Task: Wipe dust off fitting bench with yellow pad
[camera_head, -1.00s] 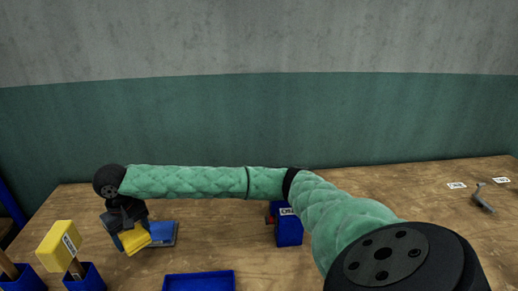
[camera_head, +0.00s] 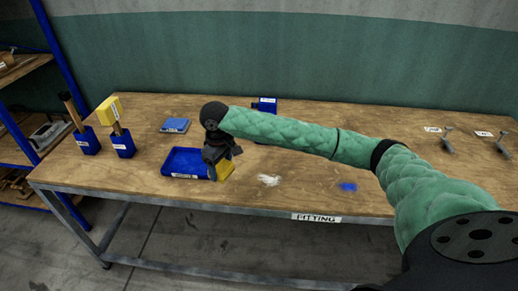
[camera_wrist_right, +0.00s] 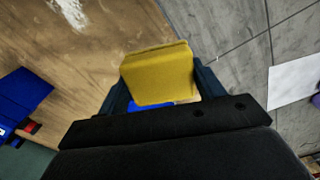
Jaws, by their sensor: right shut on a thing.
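My right gripper (camera_head: 222,165) is shut on the yellow pad (camera_head: 227,171), near the front of the fitting bench (camera_head: 130,170). In the right wrist view the pad (camera_wrist_right: 158,72) sits between the two dark fingers of my gripper (camera_wrist_right: 157,85). I cannot tell whether it touches the bench top. A white dust patch (camera_head: 268,180) lies to the right of the pad, and it also shows in the wrist view (camera_wrist_right: 70,12). My left gripper is not in view.
A blue tray (camera_head: 186,160) stands just left of my gripper. A blue pad (camera_head: 175,125) lies behind it. Blue holders with a hammer (camera_head: 73,112) and a yellow mallet (camera_head: 108,110) stand at the left. Metal tools (camera_head: 446,143) and labels lie at the right.

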